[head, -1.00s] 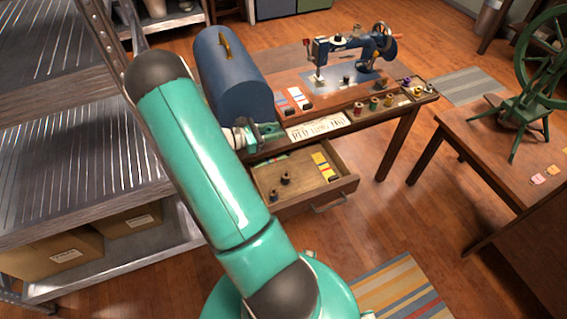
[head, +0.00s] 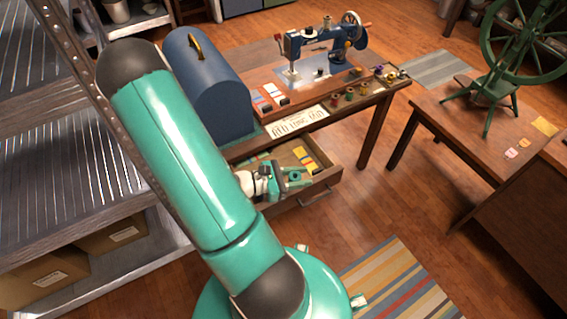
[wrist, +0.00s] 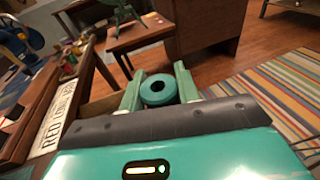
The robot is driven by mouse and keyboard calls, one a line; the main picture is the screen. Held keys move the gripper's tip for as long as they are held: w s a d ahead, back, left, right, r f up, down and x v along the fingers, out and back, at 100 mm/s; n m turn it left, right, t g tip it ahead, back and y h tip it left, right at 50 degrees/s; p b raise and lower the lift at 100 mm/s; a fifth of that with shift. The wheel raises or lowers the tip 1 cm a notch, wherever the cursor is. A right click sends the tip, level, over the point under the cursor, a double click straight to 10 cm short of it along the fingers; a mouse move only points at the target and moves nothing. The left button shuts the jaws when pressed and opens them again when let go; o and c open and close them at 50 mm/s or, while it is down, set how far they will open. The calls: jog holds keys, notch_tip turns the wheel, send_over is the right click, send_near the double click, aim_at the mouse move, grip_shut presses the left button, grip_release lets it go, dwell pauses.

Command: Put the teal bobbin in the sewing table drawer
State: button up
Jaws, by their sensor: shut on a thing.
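The teal bobbin (wrist: 158,90) is a round spool with a dark centre hole, seen between the two green fingers of my gripper (wrist: 158,85) in the wrist view. My gripper (head: 294,178) is shut on it. In the head view the gripper is over the open drawer (head: 325,178) of the sewing table (head: 375,125). The bobbin (head: 295,176) looks small there and partly covered by the fingers. Yellow and red packets (head: 305,158) lie in the drawer's back part. My gripper and arm hide much of the drawer's left and front. How high the bobbin is above the drawer floor I cannot tell.
On the tabletop stand a blue domed case (head: 208,85), a sewing machine (head: 325,50) and a tray of spools (head: 365,90). A lettered sign (head: 298,121) lies along the front edge. A metal shelf (head: 60,150) is at left. A spinning wheel (head: 515,45) stands at right.

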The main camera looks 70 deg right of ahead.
jog(key=shift+w+d+f, duration=0.45)
jog(key=shift+d+f, duration=1.65)
jog(key=shift+d, duration=0.1)
jog(key=shift+w+d+f, duration=0.4)
jog(key=shift+d+f, duration=1.75)
jog(key=shift+d, duration=0.05)
jog(key=shift+w+d+f, duration=0.45)
jog(key=shift+d+f, duration=1.65)
jog(key=shift+d, duration=0.1)
jog(key=shift+f, duration=0.1)
jog(key=shift+f, duration=0.35)
jog(key=shift+f, duration=0.2)
jog(key=o, duration=1)
jog(key=shift+c, duration=0.2)
jog(key=shift+r, duration=0.1)
